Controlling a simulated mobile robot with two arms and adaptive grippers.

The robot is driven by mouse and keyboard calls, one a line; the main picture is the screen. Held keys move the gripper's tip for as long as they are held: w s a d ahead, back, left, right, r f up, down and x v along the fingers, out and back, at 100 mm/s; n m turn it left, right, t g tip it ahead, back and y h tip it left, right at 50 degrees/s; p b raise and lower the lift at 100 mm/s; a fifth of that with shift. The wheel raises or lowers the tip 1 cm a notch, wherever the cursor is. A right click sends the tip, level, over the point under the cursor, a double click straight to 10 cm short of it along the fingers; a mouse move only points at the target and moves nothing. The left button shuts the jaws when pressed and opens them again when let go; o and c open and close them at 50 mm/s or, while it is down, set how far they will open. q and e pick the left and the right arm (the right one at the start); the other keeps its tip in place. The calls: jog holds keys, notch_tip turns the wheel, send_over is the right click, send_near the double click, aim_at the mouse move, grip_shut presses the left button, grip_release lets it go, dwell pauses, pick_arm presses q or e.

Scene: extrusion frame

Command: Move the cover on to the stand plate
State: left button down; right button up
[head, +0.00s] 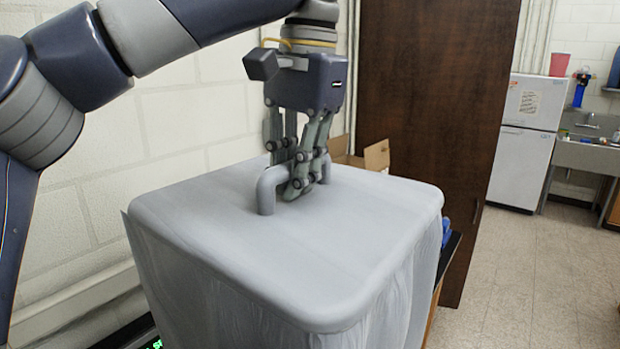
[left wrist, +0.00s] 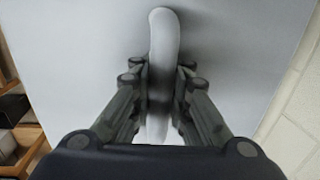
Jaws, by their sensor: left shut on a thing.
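The cover (head: 200,225) is a large grey square lid with rounded edges and a raised bar handle (head: 267,190) on top. It fills the middle of the head view, and its top also fills much of the left wrist view (left wrist: 80,60). My left gripper (head: 300,185) is shut on the handle from above. In the left wrist view its fingers (left wrist: 160,88) lie on both sides of the handle (left wrist: 163,35). A pale, translucent, folded-looking body (head: 220,310) hangs below the lid's edge. I cannot make out the stand plate. My right gripper is not in view.
A white block wall (head: 200,120) stands close on the left. A dark brown door or panel (head: 430,100) stands behind. An open cardboard box (head: 376,156) is behind the cover. A white fridge (head: 525,140) and a sink (head: 590,155) are far right, with clear floor (head: 530,270) before them.

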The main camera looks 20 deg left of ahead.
aim_at(243, 180)
pick_arm(q)
jog(key=shift+w+a, duration=0.55)
jog(key=shift+a, duration=1)
jog(key=shift+w+a, duration=0.5)
jog(key=shift+a, duration=1.05)
jog(key=shift+w+a, duration=0.55)
jog(key=shift+a, duration=1)
